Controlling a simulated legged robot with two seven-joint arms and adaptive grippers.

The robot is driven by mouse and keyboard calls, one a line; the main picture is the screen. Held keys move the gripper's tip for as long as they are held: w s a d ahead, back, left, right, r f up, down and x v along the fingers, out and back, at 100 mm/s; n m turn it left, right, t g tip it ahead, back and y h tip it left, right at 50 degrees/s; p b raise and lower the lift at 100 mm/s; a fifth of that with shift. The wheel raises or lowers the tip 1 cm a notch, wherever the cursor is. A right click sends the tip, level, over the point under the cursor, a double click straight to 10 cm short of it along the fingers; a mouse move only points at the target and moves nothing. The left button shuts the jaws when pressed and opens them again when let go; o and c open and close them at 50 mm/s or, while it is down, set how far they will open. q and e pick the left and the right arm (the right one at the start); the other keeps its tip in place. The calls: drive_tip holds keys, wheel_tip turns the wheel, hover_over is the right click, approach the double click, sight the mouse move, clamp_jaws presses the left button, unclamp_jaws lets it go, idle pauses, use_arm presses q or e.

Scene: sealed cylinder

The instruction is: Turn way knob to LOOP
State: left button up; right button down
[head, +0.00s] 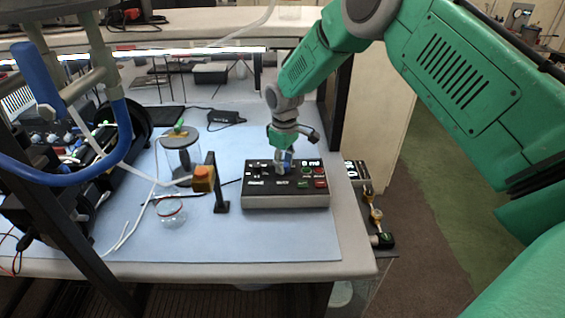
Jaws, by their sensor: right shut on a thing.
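A dark control box (286,198) with a light grey front sits on the blue mat near the table's right side. Its top carries small switches, green and red buttons and a lit display (312,163). My right gripper (283,168) reaches down from the green arm onto the middle of the box's top. It is shut on a knob there, which its fingers mostly hide. The knob's pointing direction and its labels are too small to read. My left gripper is not in view.
A clear cylinder (181,158) with a dark lid stands left of the box. Between them is a dark post with an orange block (204,178). A small glass jar (171,213) stands in front. The blue mat (270,235) is clear before the box.

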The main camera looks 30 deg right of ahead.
sight(285, 164)
drive_tip(key=m, duration=0.4)
drive_tip(key=shift+s+f+m+p, duration=0.1)
drive_tip(key=shift+m+p, duration=0.2)
drive_tip(key=shift+s+f+m, duration=0.1)
drive_tip(key=shift+m, duration=1.8)
drive_tip(key=c, duration=1.3)
unclamp_jaws()
drive_tip(key=shift+r, duration=0.5)
wheel_tip(285, 164, up, 11)
